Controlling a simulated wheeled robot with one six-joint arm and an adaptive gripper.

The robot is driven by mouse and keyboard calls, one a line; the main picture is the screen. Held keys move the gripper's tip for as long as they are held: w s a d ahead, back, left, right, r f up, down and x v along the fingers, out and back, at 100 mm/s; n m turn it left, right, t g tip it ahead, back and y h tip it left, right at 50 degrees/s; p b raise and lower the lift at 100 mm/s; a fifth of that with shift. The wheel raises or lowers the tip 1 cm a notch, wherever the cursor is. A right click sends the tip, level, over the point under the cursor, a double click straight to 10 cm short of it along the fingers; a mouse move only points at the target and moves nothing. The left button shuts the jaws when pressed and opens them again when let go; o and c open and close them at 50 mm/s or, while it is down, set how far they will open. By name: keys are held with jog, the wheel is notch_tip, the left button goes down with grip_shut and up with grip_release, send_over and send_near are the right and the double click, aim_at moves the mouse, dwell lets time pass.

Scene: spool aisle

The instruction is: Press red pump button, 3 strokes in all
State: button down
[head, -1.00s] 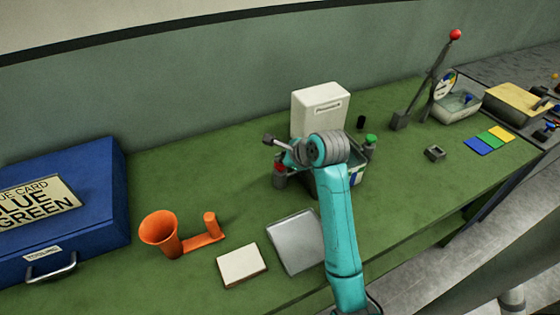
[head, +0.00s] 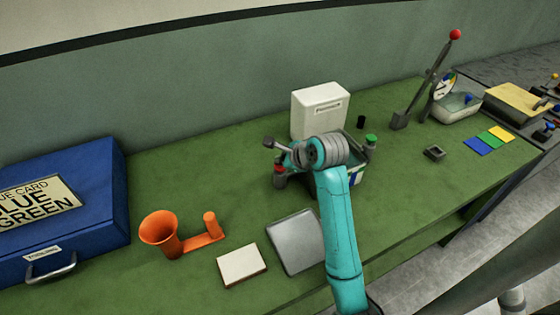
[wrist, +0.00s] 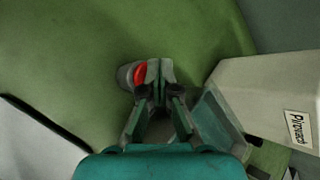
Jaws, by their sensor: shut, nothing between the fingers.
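The red pump button (head: 279,169) sits on a dark grey pump body (head: 279,182) at the left of a bin. In the wrist view the red button (wrist: 140,74) shows just left of my fingertips, partly covered by them. My gripper (wrist: 159,70) is shut and empty, pointing down at the button. In the head view my gripper (head: 283,160) is right at the top of the red pump, mostly hidden by my wrist. I cannot tell whether the fingertips touch the button.
A white dispenser box (head: 319,112) stands behind. A green-topped pump (head: 371,140) is to the right. A grey plate (head: 294,242), a white tile (head: 242,265) and an orange funnel piece (head: 160,232) lie in front and left. A blue case (head: 100,190) is far left.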

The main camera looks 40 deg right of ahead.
jog(key=shift+r, duration=0.85)
notch_tip(320, 180, up, 6)
dwell(0.8)
dwell(0.7)
